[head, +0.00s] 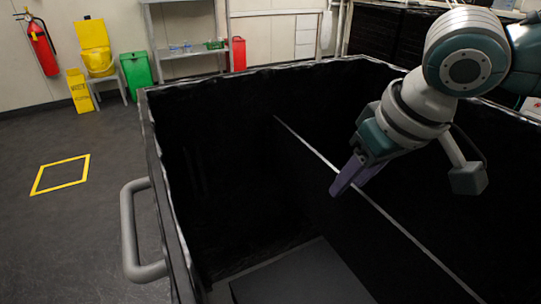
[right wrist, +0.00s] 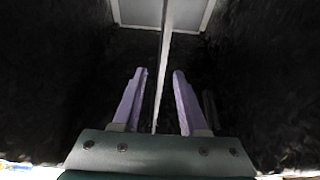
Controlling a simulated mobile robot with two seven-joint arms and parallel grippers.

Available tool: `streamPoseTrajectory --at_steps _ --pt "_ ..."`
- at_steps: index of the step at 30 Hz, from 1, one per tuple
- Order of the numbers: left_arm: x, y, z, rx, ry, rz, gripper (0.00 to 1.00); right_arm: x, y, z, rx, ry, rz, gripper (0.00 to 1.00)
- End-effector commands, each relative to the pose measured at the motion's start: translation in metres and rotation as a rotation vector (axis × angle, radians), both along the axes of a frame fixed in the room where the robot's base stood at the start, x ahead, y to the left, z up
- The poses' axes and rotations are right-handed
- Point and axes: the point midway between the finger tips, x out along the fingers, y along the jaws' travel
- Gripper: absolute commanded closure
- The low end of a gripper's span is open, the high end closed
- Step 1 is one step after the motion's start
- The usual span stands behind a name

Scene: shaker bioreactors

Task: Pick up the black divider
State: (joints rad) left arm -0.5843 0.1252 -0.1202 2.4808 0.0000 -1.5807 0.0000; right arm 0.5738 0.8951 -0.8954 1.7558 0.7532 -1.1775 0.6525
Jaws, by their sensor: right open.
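The black divider (head: 335,215) stands upright inside a large black bin and splits it in two. Its light top edge runs from the far middle to the lower right in the head view. My right gripper (head: 352,178) is at this top edge, pointing down. In the right wrist view the divider's edge (right wrist: 163,75) runs between the two purple fingers of the gripper (right wrist: 157,85), with a gap on each side. The gripper is open. My left gripper is in neither view.
The black bin (head: 178,225) has high walls and a grey handle (head: 130,230) on its left side. A grey panel (head: 295,275) lies on its floor. The floor at left is clear.

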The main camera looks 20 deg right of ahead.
Motion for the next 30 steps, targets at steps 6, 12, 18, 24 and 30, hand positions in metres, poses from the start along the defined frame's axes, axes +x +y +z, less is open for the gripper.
streamPoseTrajectory --at_steps 6,12,18,24,30 --pt "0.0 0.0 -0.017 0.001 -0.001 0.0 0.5 0.009 0.002 -0.029 0.0 0.001 0.0 0.57" --pt "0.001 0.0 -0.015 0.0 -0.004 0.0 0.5 0.009 0.001 -0.029 0.0 0.001 0.001 0.57" --pt "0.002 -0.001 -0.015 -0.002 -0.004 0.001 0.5 0.009 0.001 -0.029 0.0 0.001 0.001 0.74" --pt "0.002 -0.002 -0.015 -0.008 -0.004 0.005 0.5 0.009 0.001 -0.029 0.0 0.001 0.001 0.97" --pt "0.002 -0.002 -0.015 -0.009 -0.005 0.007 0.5 0.009 0.001 -0.029 0.0 0.001 0.001 1.0"
